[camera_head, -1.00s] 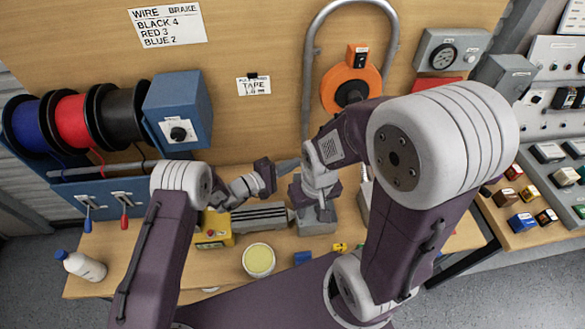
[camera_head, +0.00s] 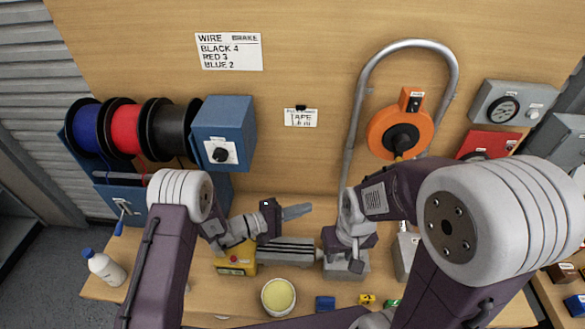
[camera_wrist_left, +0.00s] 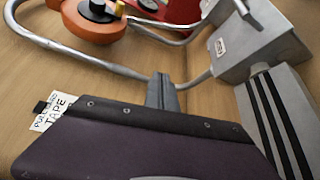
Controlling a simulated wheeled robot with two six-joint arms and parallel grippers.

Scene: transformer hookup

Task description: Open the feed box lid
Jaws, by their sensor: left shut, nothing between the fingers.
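My left gripper (camera_head: 296,212) is shut and empty, held above the bench in front of the wall board and pointing right. In the left wrist view its closed fingers (camera_wrist_left: 162,92) point towards the wall and a grey conduit. A grey box with a small white label (camera_wrist_left: 228,45) stands to their upper right, apart from them. No label I can read names the feed box. My right gripper (camera_head: 345,262) points down near the bench; its fingers cannot be made out.
A blue box with a black knob (camera_head: 226,125) is beside the wire spools (camera_head: 125,130). An orange reel (camera_head: 398,132) hangs inside the conduit loop (camera_head: 362,100). A yellow box (camera_head: 235,262), a round tin (camera_head: 278,297) and a white bottle (camera_head: 105,268) stand on the bench.

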